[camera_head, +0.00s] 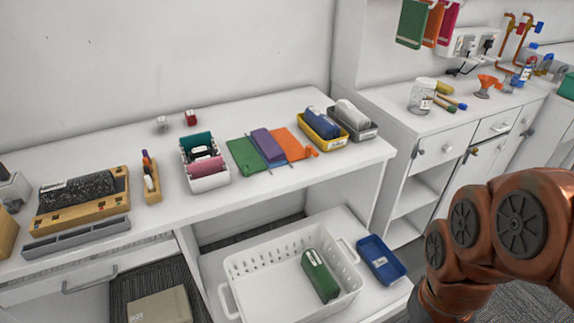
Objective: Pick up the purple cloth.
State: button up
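The purple cloth (267,144) lies flat on the white table. It is between a green cloth (244,156) on its left and an orange cloth (291,143) on its right, and seems to overlap both. Nothing covers the purple cloth from this view. My copper-coloured arm shows at the lower right, well apart from the cloths. My gripper is outside the picture.
A white bin with rolled cloths (209,184) stands left of the cloths, and a yellow tray (328,143) and grey tray (366,135) stand right. A white basket (240,296) and blue tray (392,271) sit below. The tabletop in front of the cloths is clear.

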aim_at(281, 159)
jog(key=z, duration=1.15)
jog(key=k, duration=1.45)
jog(key=u, duration=1.75)
jog(key=i, duration=1.5)
jog(key=z, duration=0.05)
